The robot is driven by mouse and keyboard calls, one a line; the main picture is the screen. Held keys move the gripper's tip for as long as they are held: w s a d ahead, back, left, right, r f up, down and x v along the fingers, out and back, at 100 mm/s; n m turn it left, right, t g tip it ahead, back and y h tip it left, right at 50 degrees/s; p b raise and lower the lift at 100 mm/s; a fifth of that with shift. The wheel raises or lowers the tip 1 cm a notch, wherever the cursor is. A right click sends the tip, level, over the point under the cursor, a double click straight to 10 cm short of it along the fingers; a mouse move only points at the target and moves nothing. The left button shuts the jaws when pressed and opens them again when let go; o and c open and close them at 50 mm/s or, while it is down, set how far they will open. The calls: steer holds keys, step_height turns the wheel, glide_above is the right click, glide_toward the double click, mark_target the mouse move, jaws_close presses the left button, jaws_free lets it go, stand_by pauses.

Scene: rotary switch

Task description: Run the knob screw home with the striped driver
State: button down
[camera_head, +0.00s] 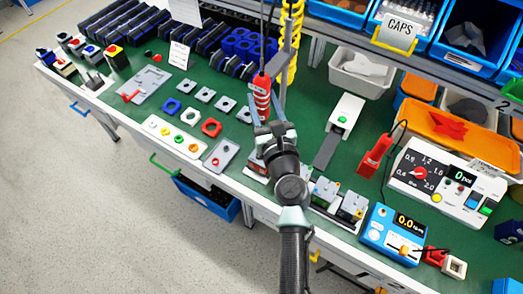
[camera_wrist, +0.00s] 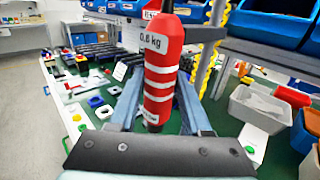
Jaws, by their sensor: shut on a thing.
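The striped driver (camera_head: 261,88) is red with white bands and hangs upright over the bench. In the wrist view the driver (camera_wrist: 162,62) carries a "0.6 kg" label and stands between the two fingers. My gripper (camera_head: 265,108) is shut on it; the fingers also show in the wrist view (camera_wrist: 158,108). The driver's lower tip is hidden in the head view by my gripper. Small switch units (camera_head: 325,190) sit in a holder at the front edge, right of my arm. I cannot make out the knob screw; my gripper and wrist cover part of the bench there.
A plain red tool (camera_head: 375,157) on a cable stands right of a white dispenser (camera_head: 346,115). A grey upright post with a yellow coiled hose (camera_head: 291,40) rises close behind the driver. Plates and rings (camera_head: 211,127) lie to the left. Meters (camera_head: 395,235) stand at the right.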

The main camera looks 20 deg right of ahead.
mark_target(264, 119)
step_height(264, 119, down, 8)
steer(key=b, duration=0.7)
stand_by(0.3)
steer(key=shift+s+f+b, duration=0.1)
steer(key=shift+f+b, duration=0.35)
steer(key=shift+f, duration=0.3)
stand_by(3.5)
steer(key=shift+r+p, duration=2.15)
steer(key=shift+r, duration=0.05)
steer(key=shift+c, duration=1.6)
jaws_free()
steer(key=s, duration=0.6)
steer(key=shift+s+a, duration=0.4)
steer(key=shift+a, duration=0.05)
